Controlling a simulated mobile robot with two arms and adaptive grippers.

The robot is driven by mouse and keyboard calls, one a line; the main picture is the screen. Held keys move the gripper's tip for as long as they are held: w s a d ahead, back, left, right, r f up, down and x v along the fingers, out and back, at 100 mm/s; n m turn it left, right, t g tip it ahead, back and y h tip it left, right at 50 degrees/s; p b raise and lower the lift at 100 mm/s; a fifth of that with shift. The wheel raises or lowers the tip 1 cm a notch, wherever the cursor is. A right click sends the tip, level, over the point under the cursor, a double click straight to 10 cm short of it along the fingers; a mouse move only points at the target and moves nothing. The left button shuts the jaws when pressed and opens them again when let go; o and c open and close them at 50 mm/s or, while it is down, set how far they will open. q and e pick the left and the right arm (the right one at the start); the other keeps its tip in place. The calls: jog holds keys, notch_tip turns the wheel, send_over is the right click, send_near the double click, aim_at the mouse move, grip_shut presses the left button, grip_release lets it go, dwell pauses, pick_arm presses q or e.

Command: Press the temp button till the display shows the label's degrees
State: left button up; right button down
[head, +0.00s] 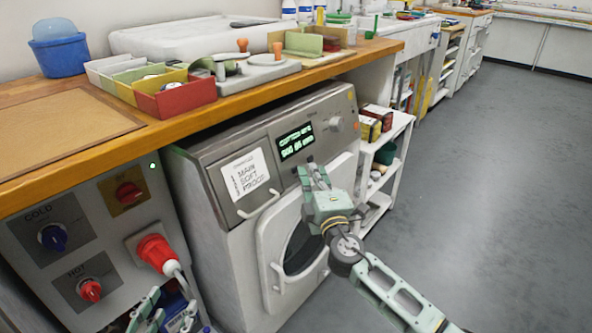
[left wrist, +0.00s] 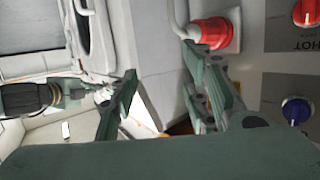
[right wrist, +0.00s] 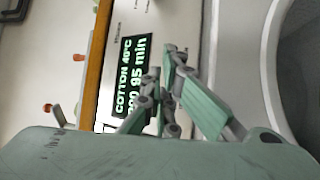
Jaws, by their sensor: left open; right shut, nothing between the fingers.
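The washing machine's display (head: 295,141) is lit with green text. In the right wrist view the display (right wrist: 134,75) reads "COTTON 40°C" on top and a line ending in "95 min" below, partly covered by my fingers. My right gripper (head: 312,168) is shut and empty, its tips at the panel just below the display. The tips also show in the right wrist view (right wrist: 163,66). They hide the buttons there, so I cannot pick out the temp button or tell contact. My left gripper (head: 167,316) is open and empty, low at the left. No degrees label is readable.
The machine's round door (head: 300,248) is below. A red plug (head: 157,252) and knobs are beside my left gripper. A wooden counter (head: 330,62) runs above. A shelf (head: 397,128) stands right; the floor beyond is clear.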

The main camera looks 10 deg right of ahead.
pick_arm(q)
jog(key=shift+w+d+r+t, duration=0.2)
jog(key=shift+r+t, duration=0.15)
jog(key=shift+r, duration=0.25)
jog(key=shift+w+d+r+t, duration=0.15)
jog(key=shift+r+t, duration=0.2)
jog(key=shift+r, duration=0.25)
pick_arm(e)
jog(key=shift+w+a+f, duration=0.1)
jog(key=shift+w+a, duration=0.05)
jog(key=shift+w, duration=0.05)
dwell(0.8)
pick_arm(q)
jog(key=f, duration=0.1)
jog(key=f+g, duration=0.1)
jog(key=a+f, duration=0.1)
jog(key=shift+s+g, duration=0.3)
jog(key=shift+s, duration=0.1)
pick_arm(e)
jog(key=shift+s+d+r, duration=0.25)
jog(key=shift+s+d, duration=0.2)
jog(key=shift+s, duration=0.1)
pick_arm(q)
jog(key=shift+r, duration=0.1)
pick_arm(e)
jog(key=shift+s, duration=0.1)
